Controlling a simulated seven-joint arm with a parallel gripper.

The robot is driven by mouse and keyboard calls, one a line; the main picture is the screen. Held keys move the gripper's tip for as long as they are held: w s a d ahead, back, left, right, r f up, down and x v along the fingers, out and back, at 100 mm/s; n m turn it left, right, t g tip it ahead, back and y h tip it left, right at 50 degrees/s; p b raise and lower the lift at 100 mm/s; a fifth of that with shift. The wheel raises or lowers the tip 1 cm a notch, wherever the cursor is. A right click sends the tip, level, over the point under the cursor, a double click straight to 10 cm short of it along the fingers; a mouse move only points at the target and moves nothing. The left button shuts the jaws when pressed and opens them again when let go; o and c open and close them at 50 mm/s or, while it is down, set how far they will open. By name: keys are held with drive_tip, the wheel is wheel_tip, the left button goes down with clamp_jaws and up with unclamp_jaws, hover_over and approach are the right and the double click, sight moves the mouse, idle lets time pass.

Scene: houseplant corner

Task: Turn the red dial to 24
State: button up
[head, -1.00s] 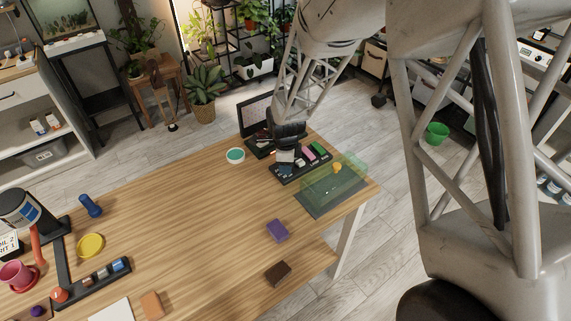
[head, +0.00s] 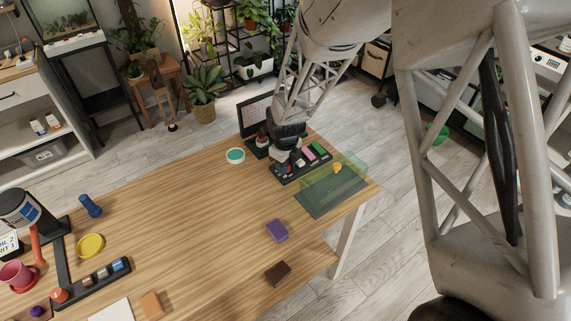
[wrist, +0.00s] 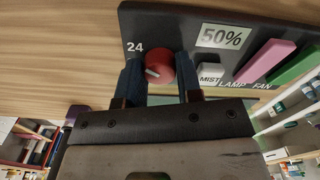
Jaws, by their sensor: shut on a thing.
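The red dial (wrist: 159,67) sits on a black control panel (wrist: 160,22) in the wrist view, with a white pointer mark on its face towards the lower left. The printed label "24" (wrist: 134,46) is at the dial's upper left. My gripper (wrist: 160,80) has one finger on each side of the dial and is shut on it. In the head view my gripper (head: 285,160) is down at the left end of the panel (head: 301,170) and hides the dial.
Beside the dial are a "50%" display (wrist: 222,36), a white MIST switch (wrist: 210,70) and pink (wrist: 262,62) and green sliders. A dark-framed screen (head: 255,116) stands behind the panel. A translucent green box (head: 345,170) stands to the right.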

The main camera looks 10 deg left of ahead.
idle(0.3)
drive_tip(key=o, duration=0.7)
drive_tip(key=shift+c, duration=0.2)
drive_tip(key=shift+r, duration=0.1)
drive_tip(key=shift+r, duration=3.85)
